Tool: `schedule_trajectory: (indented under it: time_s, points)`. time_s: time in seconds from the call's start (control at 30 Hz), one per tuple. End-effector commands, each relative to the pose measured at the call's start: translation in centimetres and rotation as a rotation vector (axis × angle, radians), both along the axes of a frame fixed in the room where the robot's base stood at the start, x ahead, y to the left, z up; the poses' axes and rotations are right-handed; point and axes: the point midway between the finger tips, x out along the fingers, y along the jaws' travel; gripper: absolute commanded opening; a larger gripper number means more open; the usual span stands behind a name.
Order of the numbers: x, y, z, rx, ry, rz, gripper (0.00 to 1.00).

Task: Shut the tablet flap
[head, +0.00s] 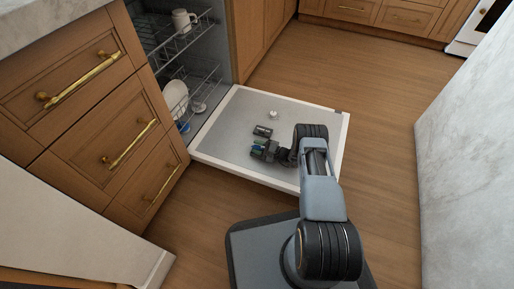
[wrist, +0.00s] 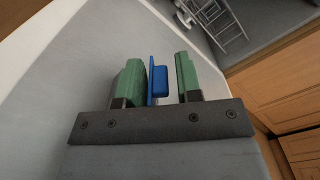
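The dishwasher door (head: 225,125) lies open and flat, its pale inner face up. A blue flap (wrist: 154,82) stands up from the door between the fingers of my gripper (wrist: 161,80) in the wrist view. My gripper is open; its two green fingertips are apart. The flap is close to the left fingertip, with a clear gap to the right one; I cannot tell whether it touches. In the head view my gripper (head: 259,151) is low over the door, beside a small dark dispenser part (head: 263,131). The flap's base is hidden behind the gripper.
A small white round piece (head: 273,114) is on the door. Dishwasher racks hold a white mug (head: 184,20) and a white plate (head: 175,98). Wooden drawers (head: 104,140) stand at left, a marble island side (head: 470,150) at right. The wooden floor between is clear.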

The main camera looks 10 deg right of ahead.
Motion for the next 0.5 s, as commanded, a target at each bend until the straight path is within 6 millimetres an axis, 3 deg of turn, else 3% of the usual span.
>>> schedule_trajectory:
  time_s: [0.27,0.5]
  points:
    - [-0.1,0.3,0.1,0.002,0.004,0.006,0.33]
    - [0.0,0.1,3.6,0.000,0.001,0.003,0.33]
